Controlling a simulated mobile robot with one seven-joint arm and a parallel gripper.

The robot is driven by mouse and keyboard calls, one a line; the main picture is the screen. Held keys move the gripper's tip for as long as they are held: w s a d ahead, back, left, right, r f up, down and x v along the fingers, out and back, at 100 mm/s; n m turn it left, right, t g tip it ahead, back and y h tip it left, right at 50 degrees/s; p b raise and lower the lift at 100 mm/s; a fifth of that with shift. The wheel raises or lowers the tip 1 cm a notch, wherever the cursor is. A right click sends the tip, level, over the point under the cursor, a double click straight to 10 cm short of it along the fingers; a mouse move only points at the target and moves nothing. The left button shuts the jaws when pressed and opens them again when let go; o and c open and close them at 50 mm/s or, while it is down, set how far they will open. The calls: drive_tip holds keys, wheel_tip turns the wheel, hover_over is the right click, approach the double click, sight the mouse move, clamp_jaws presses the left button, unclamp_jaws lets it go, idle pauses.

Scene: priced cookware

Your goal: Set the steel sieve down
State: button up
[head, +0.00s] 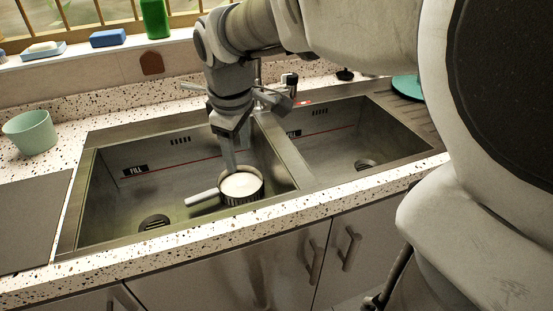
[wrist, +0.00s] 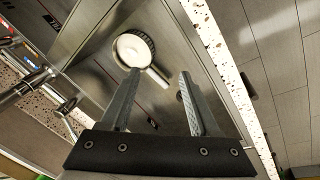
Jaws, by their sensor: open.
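The steel sieve (head: 241,187), round with a pale inside, a dark ribbed side and a light straight handle, is in the left sink basin (head: 165,160), toward its front right. Its handle points left in the head view. My gripper (head: 229,165) reaches down into this basin, just behind and above the sieve. In the wrist view the sieve (wrist: 133,49) lies beyond the fingertips, and its handle shows in the gap between the two spread fingers. My gripper (wrist: 157,76) is open, and I see nothing clamped in it. One finger slightly overlaps the sieve's rim in view.
A divider separates the right basin (head: 345,140), which looks empty. A drain (head: 154,222) is left of the sieve. The faucet stands behind the divider. A pale green cup (head: 31,132) is on the left counter. A sponge, blue block and green bottle (head: 155,18) line the sill.

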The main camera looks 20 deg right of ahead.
drive_tip(key=s+d+m+t, duration=0.2)
drive_tip(key=s+m, duration=0.7)
drive_tip(key=s, duration=0.6)
drive_tip(key=shift+s+d+r+m+t+y, duration=0.2)
drive_tip(key=shift+d+r+m+t+y, duration=0.15)
drive_tip(key=shift+d, duration=0.5)
wheel_tip(320, 180, up, 13)
drive_tip(key=p, duration=1.3)
